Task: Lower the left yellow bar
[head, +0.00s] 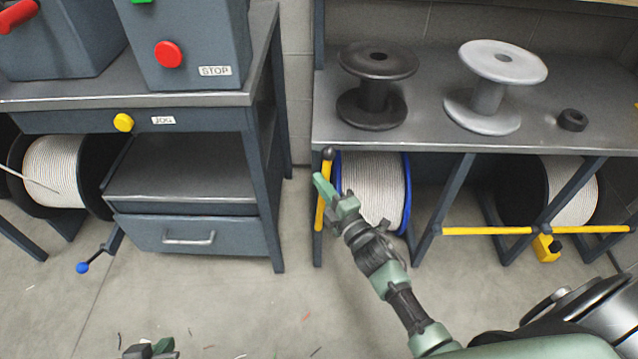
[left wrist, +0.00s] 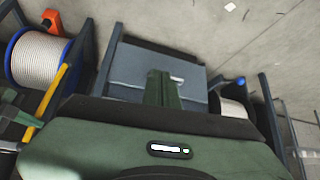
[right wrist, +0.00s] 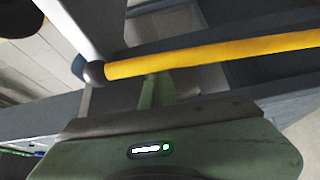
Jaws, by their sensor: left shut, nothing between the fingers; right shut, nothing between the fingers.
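The left yellow bar (head: 321,208) stands nearly upright along the left front leg of the right-hand bench, with a dark ball knob (head: 328,153) at its top. My right gripper (head: 322,186) is shut and empty, its fingertips close beside the upper part of the bar. In the right wrist view the bar (right wrist: 210,54) runs across above the shut fingers (right wrist: 155,88); whether they touch it I cannot tell. My left gripper (head: 150,350) is low at the bottom edge of the head view, partly cut off. Its fingers (left wrist: 163,85) are shut and empty, away from the bar.
A blue-rimmed cable reel (head: 373,188) sits just behind my right gripper. A second yellow bar (head: 485,231) lies level across the bay to the right, by a yellow latch (head: 545,247). A drawer cabinet (head: 190,234) stands left.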

